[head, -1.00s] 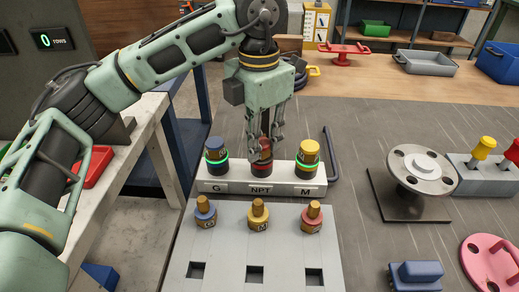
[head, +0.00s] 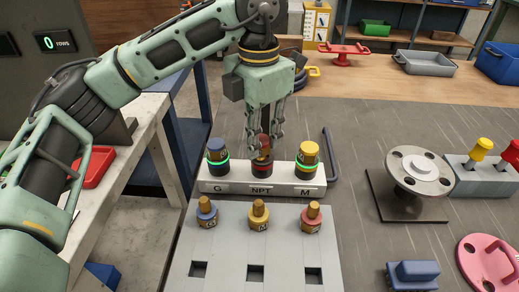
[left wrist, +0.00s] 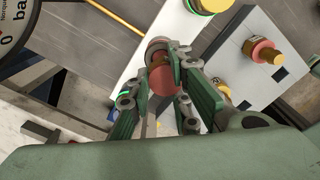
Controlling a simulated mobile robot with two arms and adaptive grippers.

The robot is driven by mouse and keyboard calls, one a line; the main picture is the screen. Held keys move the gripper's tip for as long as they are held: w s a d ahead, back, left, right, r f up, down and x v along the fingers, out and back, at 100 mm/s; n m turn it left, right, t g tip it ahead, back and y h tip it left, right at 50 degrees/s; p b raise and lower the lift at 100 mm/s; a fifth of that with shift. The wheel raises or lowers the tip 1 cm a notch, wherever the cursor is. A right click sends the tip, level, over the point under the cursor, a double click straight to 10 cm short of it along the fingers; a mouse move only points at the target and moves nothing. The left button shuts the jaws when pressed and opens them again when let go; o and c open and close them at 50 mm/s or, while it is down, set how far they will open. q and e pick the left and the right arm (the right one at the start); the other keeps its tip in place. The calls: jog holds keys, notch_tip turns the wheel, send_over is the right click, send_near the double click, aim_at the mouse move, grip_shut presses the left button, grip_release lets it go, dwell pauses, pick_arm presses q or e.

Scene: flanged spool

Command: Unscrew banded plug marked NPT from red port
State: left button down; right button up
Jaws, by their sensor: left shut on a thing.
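My left gripper (head: 264,150) is over the middle port of a pale block and is shut on a red-topped plug (head: 265,141). Some brass colour shows below the red, between the fingers. The fingers hide the plug's marking. The dark port with a red ring (head: 261,168) is directly below, above the label NPT. I cannot tell whether the plug's thread is still in it. In the left wrist view the reddish plug (left wrist: 162,80) is between the fingers (left wrist: 163,75). My right gripper is out of view.
The block also holds a blue-topped plug (head: 216,146) at G and a yellow-topped plug (head: 309,151) at M, both with lit green rings. In front, a grey plate (head: 228,243) carries three brass plugs and square holes. A flanged spool (head: 421,170) stands right.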

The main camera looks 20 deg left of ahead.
pick_arm(q)
jog(key=shift+r+p, duration=1.1)
jog(key=shift+r, duration=0.55)
jog(key=shift+r+p, duration=0.65)
jog(key=shift+r, duration=0.3)
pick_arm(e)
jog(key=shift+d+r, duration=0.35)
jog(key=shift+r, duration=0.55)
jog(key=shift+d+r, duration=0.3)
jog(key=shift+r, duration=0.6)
